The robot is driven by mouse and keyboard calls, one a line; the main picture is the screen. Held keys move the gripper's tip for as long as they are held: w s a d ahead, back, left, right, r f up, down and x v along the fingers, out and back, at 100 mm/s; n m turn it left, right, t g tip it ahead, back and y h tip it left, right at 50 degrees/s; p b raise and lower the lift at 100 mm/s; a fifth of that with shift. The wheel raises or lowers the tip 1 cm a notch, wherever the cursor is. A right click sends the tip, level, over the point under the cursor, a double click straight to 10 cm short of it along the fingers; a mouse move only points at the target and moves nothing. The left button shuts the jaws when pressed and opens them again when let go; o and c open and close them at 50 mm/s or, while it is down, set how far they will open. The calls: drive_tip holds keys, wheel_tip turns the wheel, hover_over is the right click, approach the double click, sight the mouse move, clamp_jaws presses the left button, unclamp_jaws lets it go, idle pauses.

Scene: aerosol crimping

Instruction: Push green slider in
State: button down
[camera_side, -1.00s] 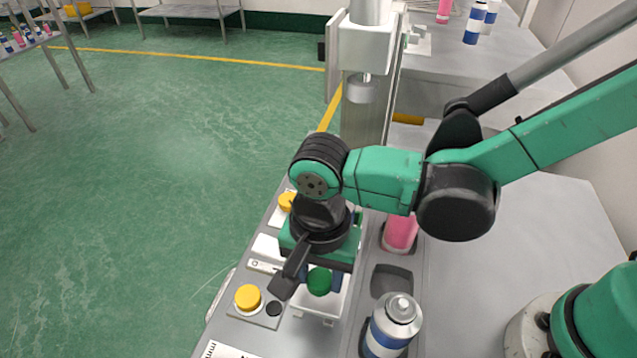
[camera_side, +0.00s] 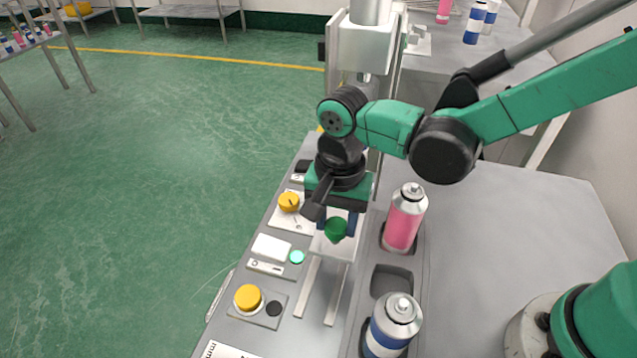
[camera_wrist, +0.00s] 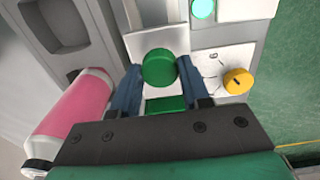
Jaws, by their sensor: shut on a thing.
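The green slider is a round green knob (camera_side: 335,229) on a white sliding plate (camera_side: 336,247). In the side view the plate sits at the far part of its two pale rails. The knob also shows in the wrist view (camera_wrist: 159,68), with a green block just below it. My gripper (camera_side: 338,221) is over the plate, its two blue fingers on either side of the knob and shut on it. The wrist view shows the fingers (camera_wrist: 160,80) flanking the knob. The underside of the knob is hidden.
A pink can (camera_side: 404,219) stands in a holder right of the slider. A blue and white can (camera_side: 393,325) stands nearer, with an empty recess (camera_side: 391,283) between. Yellow knobs (camera_side: 247,297) and a lit teal button (camera_side: 297,257) lie to the left. The press column stands behind.

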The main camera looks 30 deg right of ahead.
drive_tip(key=shift+w+d, duration=1.5)
drive_tip(key=shift+c, duration=2.1)
unclamp_jaws()
drive_tip(key=shift+r, duration=2.8)
